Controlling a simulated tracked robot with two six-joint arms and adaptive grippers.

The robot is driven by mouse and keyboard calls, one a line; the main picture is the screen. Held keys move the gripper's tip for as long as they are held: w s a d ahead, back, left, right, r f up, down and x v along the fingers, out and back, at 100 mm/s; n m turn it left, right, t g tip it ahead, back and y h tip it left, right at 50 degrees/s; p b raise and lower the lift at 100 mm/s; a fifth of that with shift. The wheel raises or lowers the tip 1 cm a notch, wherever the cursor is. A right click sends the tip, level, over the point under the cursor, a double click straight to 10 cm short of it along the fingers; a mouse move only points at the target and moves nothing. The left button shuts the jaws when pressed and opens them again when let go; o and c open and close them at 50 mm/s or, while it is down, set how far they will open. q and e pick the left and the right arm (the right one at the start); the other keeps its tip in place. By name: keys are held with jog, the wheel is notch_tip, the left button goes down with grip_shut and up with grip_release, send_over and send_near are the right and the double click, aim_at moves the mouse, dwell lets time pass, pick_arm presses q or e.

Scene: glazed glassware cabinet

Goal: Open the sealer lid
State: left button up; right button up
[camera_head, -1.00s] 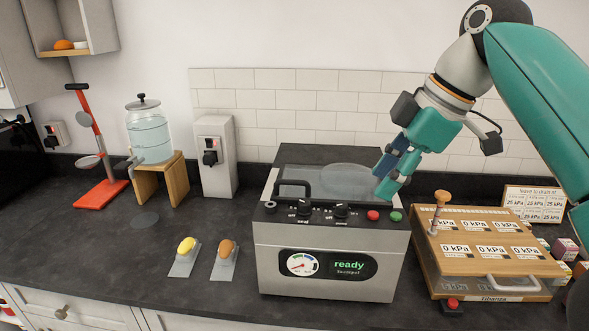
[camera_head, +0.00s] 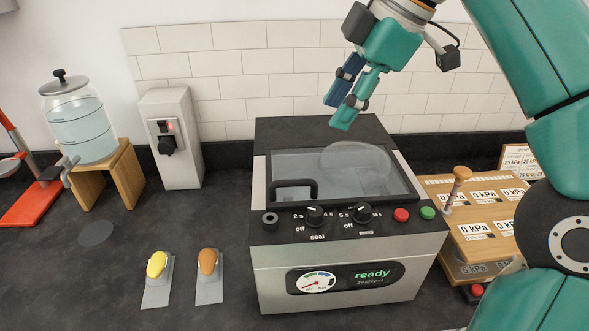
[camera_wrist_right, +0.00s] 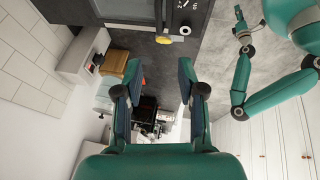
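The sealer (camera_head: 350,262) is a steel box with a dark top, and its display reads "ready". Its clear lid (camera_head: 330,170) lies down flat, with a black handle (camera_head: 294,188) at the front left. My right gripper (camera_head: 337,109) is above the back of the sealer, apart from lid and handle. In the right wrist view its fingers (camera_wrist_right: 159,76) are spread with nothing between them. My left gripper is out of the head view. What looks like it (camera_wrist_right: 241,24) shows small in the right wrist view, its fingers unclear.
Knobs, a red button (camera_head: 401,215) and a green button (camera_head: 428,213) line the sealer's front. A wooden-topped box with kPa labels (camera_head: 480,229) stands close on the right. Two small levers (camera_head: 157,265) are at front left.

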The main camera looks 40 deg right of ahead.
aim_at(295, 181)
jog(key=b+x, duration=0.1)
jog(key=x, duration=0.3)
jog(key=b+x, duration=0.1)
jog(key=x, duration=0.4)
jog(key=b+x, duration=0.2)
jog(key=x, duration=0.3)
jog(key=shift+d+f, duration=0.3)
jog(key=shift+f, duration=0.05)
jog(key=shift+w+a+f, duration=0.15)
jog(key=shift+w+f, duration=0.1)
jog(key=shift+f, duration=0.35)
grip_shut()
